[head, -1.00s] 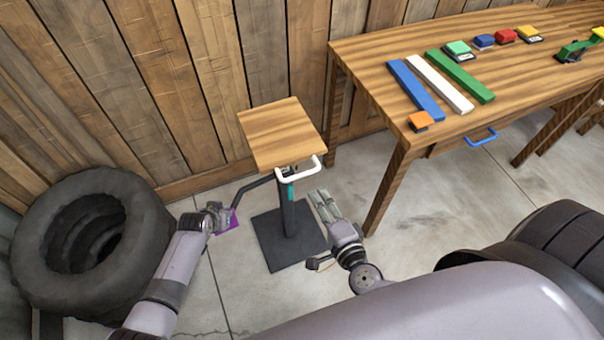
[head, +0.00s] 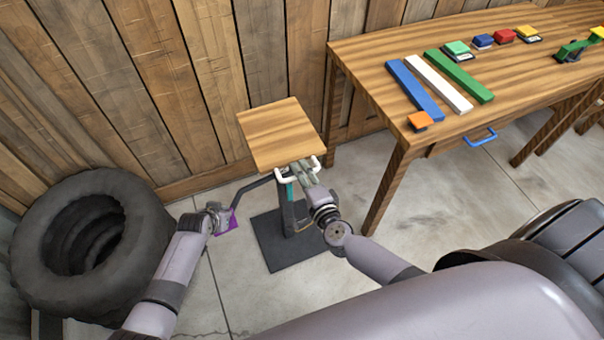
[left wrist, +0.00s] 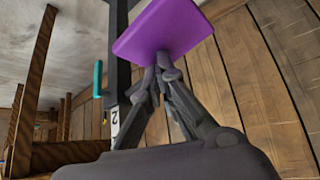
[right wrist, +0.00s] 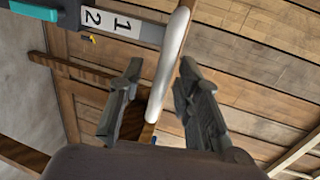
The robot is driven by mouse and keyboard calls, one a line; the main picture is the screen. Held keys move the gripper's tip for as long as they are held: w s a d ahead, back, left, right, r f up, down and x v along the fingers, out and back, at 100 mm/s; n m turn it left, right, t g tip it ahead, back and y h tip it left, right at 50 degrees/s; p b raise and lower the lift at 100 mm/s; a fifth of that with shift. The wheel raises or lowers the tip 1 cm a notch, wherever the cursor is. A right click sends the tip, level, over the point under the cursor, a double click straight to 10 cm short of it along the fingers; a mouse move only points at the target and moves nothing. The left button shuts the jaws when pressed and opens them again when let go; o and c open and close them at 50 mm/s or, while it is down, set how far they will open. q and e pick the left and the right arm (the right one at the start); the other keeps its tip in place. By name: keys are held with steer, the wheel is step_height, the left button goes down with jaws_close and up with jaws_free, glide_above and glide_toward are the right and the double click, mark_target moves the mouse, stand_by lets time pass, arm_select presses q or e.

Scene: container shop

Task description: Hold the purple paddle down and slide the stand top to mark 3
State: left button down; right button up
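The purple paddle (head: 231,226) sits at the end of a dark bent bar left of the stand. My left gripper (head: 221,214) is at it; in the left wrist view its fingers converge with the tips against the paddle (left wrist: 165,28). The stand top (head: 280,133) is a square wooden board on a dark post. My right gripper (head: 297,169) is at the white handle (head: 284,182) at the board's front edge. In the right wrist view its fingers are apart, with the handle (right wrist: 170,65) between them. The mark strip (right wrist: 122,24) shows 1 and 2; mark 3 is not visible.
A teal part (right wrist: 35,10) is by the post. The stand's dark base plate (head: 275,242) is on the floor. A tire (head: 45,225) stands left, a plank wall behind. A wooden table (head: 375,70) with coloured bars and blocks stands right.

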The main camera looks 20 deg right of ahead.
steer(key=shift+c, duration=0.2)
jaws_close()
stand_by(0.6)
